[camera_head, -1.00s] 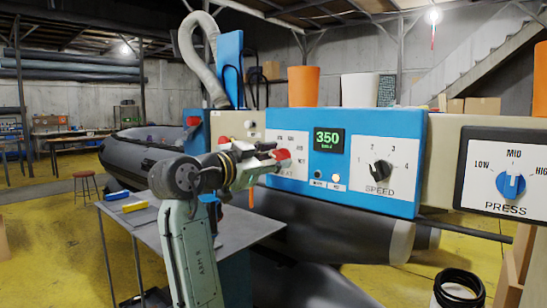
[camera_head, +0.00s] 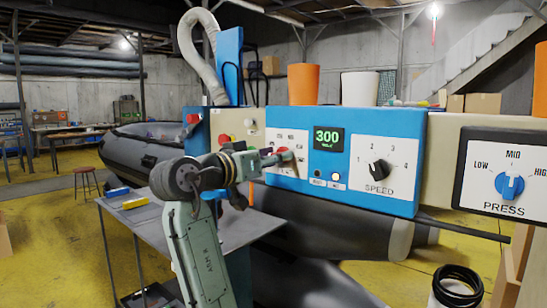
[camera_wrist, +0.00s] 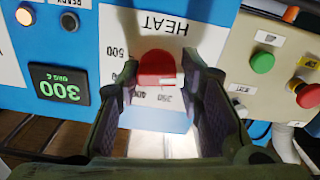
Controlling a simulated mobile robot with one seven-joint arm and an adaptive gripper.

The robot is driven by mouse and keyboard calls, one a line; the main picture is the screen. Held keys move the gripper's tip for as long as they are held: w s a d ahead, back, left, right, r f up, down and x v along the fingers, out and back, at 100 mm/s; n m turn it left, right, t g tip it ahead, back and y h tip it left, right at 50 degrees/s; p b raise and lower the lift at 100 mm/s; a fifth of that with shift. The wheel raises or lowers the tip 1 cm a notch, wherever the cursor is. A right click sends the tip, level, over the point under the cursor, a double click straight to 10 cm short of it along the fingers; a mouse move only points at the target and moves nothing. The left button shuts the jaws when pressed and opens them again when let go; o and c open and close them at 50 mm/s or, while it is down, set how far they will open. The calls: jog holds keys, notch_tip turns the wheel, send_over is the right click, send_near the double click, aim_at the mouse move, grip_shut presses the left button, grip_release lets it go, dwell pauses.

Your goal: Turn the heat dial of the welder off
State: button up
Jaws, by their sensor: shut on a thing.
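The welder's heat dial (camera_wrist: 157,67) is a red knob on the white HEAT panel (camera_wrist: 170,35), upside down in the wrist view. Numbers such as 500 and 400 show around it. My gripper (camera_wrist: 163,82) has its fingers on either side of the dial and is shut on it. In the head view my gripper (camera_head: 277,159) reaches the HEAT panel and hides part of it; the red dial (camera_head: 284,154) shows at its tip. The green display (camera_head: 328,139) reads 300.
To the right are the SPEED dial (camera_head: 379,169) and the blue PRESS dial (camera_head: 509,185). A beige box with green (camera_wrist: 262,62) and red (camera_wrist: 306,94) buttons is beside the HEAT panel. A grey table (camera_head: 155,222) stands below my arm.

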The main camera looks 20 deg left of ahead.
dwell(0.4)
jog(key=o, duration=1.2)
jog(key=shift+c, duration=0.2)
jog(key=v, duration=1.2)
